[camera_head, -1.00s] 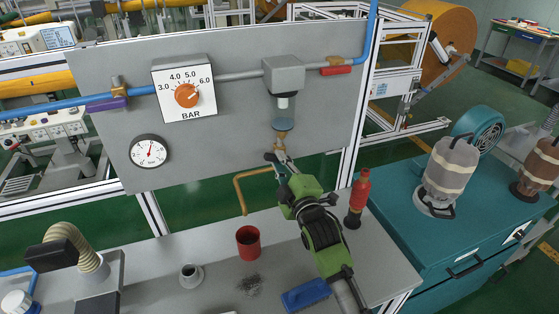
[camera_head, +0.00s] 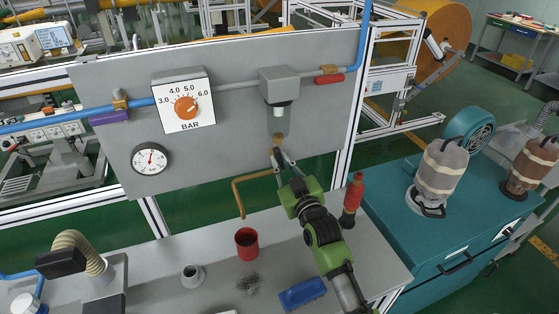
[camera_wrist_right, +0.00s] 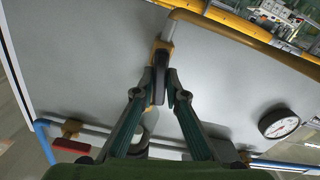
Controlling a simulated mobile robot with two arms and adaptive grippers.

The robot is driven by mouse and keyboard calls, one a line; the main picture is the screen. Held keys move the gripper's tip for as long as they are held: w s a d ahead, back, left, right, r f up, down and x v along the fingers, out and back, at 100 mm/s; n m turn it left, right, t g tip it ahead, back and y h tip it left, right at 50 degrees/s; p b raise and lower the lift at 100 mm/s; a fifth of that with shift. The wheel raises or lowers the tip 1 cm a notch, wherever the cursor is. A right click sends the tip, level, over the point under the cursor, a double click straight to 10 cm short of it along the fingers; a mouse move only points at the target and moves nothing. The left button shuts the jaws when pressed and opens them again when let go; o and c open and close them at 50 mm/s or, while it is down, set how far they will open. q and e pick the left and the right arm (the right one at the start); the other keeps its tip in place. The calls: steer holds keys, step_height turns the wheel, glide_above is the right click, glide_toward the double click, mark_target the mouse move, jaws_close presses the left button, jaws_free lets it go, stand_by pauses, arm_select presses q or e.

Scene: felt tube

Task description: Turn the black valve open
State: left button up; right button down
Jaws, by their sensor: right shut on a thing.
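The black valve (camera_wrist_right: 159,80) shows in the right wrist view as a small dark handle below a brass fitting (camera_wrist_right: 162,48). My right gripper (camera_wrist_right: 160,88) has its fingertips on both sides of the handle and is shut on it. In the head view this gripper (camera_head: 280,158) is under the clear bowl (camera_head: 279,121) that hangs from a grey box (camera_head: 280,84) on the panel. The fingers hide most of the valve there. A bent brass pipe (camera_head: 238,190) runs from the fitting down above a red cup (camera_head: 247,246). My left gripper is not in view.
The grey panel (camera_head: 230,150) carries an orange knob (camera_head: 186,107), a gauge (camera_head: 150,158), and purple (camera_head: 108,117) and red (camera_head: 329,80) handles.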

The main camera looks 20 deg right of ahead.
steer(key=shift+d+m+p, duration=0.25)
steer(key=shift+m+p, duration=0.05)
steer(key=shift+m, duration=0.9)
steer(key=c, duration=2)
jaws_free()
steer(key=shift+c, duration=0.2)
steer(key=shift+s, duration=0.15)
steer(key=s, duration=1.1)
steer(key=shift+s+d, duration=0.25)
steer(key=shift+s, duration=0.1)
